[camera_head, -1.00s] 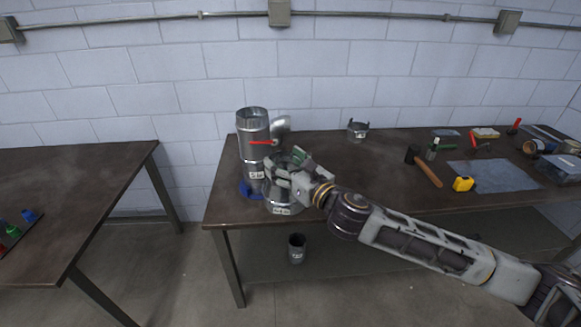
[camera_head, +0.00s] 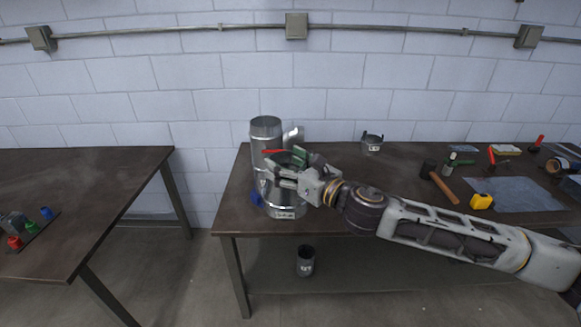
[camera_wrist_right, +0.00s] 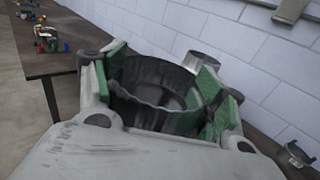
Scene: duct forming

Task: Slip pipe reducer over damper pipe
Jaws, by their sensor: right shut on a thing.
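The damper pipe (camera_head: 266,134) is a silver cylinder with a red handle, upright near the left end of the right-hand table. My right gripper (camera_head: 296,176) is shut on the pipe reducer (camera_head: 285,203), a silver piece with a white label low on its side. The reducer is in front of the pipe and hides its lower part; I cannot tell whether they touch. In the right wrist view the reducer's dark round opening (camera_wrist_right: 155,92) lies between the green finger pads. My left gripper is not in view.
A silver elbow (camera_head: 294,137) is beside the pipe. A small collar (camera_head: 372,143) stands farther back. A hammer (camera_head: 440,184), a yellow tape measure (camera_head: 481,201) and other tools lie to the right. A dark can (camera_head: 305,261) is below the table. A second table (camera_head: 90,200) stands left, across a gap.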

